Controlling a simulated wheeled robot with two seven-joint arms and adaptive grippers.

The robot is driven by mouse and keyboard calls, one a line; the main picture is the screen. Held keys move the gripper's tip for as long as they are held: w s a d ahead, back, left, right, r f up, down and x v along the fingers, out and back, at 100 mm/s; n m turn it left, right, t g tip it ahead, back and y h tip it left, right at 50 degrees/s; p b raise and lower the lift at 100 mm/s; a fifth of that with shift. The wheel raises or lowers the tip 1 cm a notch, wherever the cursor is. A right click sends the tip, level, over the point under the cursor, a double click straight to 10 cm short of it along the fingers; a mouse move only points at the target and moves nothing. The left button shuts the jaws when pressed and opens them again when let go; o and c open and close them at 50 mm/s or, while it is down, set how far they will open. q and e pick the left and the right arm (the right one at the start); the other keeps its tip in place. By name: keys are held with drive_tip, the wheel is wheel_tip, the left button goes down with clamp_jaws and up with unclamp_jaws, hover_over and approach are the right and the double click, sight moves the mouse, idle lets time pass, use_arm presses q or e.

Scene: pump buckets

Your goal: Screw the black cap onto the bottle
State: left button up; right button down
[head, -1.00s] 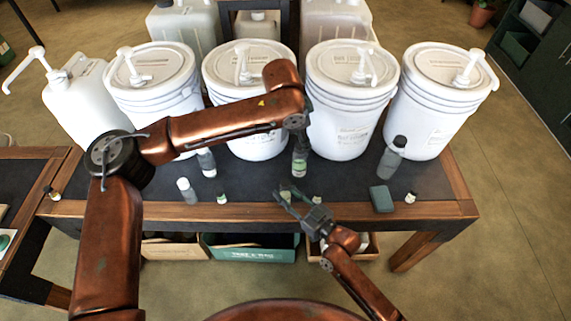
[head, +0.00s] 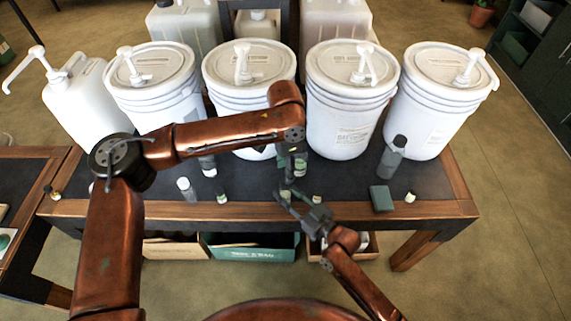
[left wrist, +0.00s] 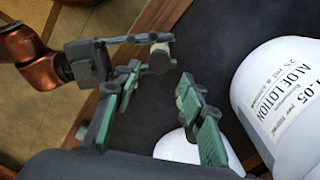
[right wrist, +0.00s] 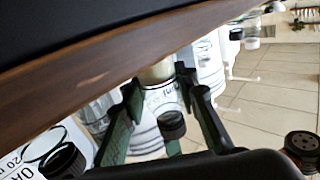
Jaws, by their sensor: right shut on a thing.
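My right gripper (head: 287,197) is near the table's front edge, shut on a small labelled bottle (right wrist: 162,100). In the right wrist view the bottle stands between its fingers, with a pale upper part. A black round cap (right wrist: 172,124) shows just in front of or below the label; I cannot tell whether it belongs to this bottle. My left gripper (head: 291,163) hangs above the table just behind the right one. In the left wrist view the left fingers (left wrist: 160,108) are apart with dark tabletop between them, and the right gripper lies beyond. No black cap is clearly visible in the left fingers.
Several white pump buckets (head: 345,115) line the table's back. A grey bottle (head: 392,158), a green block (head: 381,199) and small bottles such as a white-capped one (head: 187,190) stand along the front. Crates, including a green one (head: 250,247), lie below.

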use_arm(q)
drive_tip(key=shift+f, duration=3)
drive_tip(key=shift+c, duration=0.4)
clamp_jaws()
drive_tip(key=shift+o, duration=1.3)
unclamp_jaws()
drive_tip(key=shift+r, duration=0.15)
wheel_tip(320, 180, up, 12)
